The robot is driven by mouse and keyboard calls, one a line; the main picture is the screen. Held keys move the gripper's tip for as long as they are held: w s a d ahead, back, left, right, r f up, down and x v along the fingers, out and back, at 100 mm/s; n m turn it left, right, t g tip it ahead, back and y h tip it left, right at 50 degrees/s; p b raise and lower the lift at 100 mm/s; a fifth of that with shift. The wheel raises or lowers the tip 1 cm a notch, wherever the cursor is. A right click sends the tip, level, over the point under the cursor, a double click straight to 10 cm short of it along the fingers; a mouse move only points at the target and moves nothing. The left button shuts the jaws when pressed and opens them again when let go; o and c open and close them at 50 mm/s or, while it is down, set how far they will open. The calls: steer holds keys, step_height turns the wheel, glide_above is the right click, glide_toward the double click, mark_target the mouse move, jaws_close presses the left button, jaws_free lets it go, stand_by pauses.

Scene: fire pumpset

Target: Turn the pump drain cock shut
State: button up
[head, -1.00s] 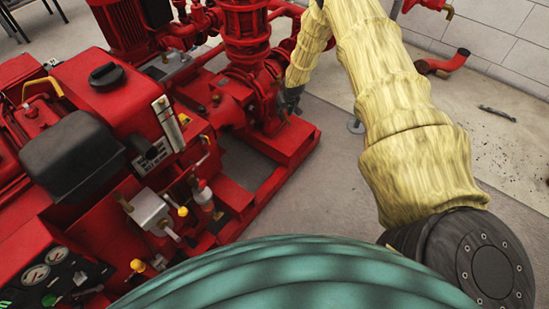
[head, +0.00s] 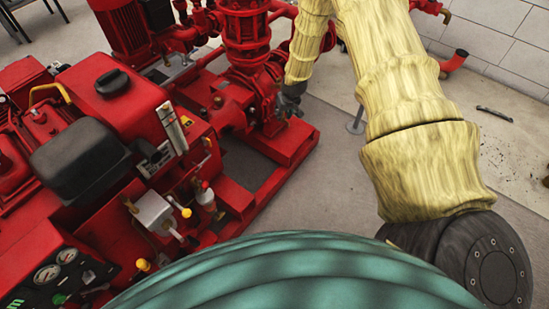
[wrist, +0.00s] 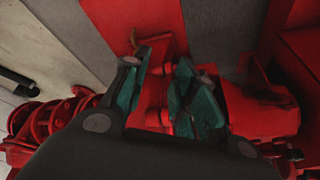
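My gripper (wrist: 160,85) shows in the wrist view with its two green-padded fingers apart. Red pump parts show in the gap between them. A small brass-coloured piece (wrist: 133,42), which may be the drain cock, sticks out just beyond the left fingertip. I cannot tell whether a finger touches it or how its handle is turned. In the head view my gripper (head: 289,101) is beside the lower right side of the red pump (head: 240,100). The cock cannot be made out there.
The red engine (head: 110,90) with its black cover and gauge panel (head: 55,270) fills the left. The red base frame (head: 290,145) runs below the pump. Bare floor (head: 335,170) lies to the right, with a red wall pipe (head: 455,63) behind.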

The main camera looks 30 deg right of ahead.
steer(key=s+a+g+y+p, duration=0.1)
steer(key=s+a+p, duration=0.5)
steer(key=s+a, duration=0.9)
steer(key=s, duration=0.3)
steer(key=shift+f+n+g, duration=0.3)
steer(key=shift+f, duration=0.05)
steer(key=shift+s, duration=0.15)
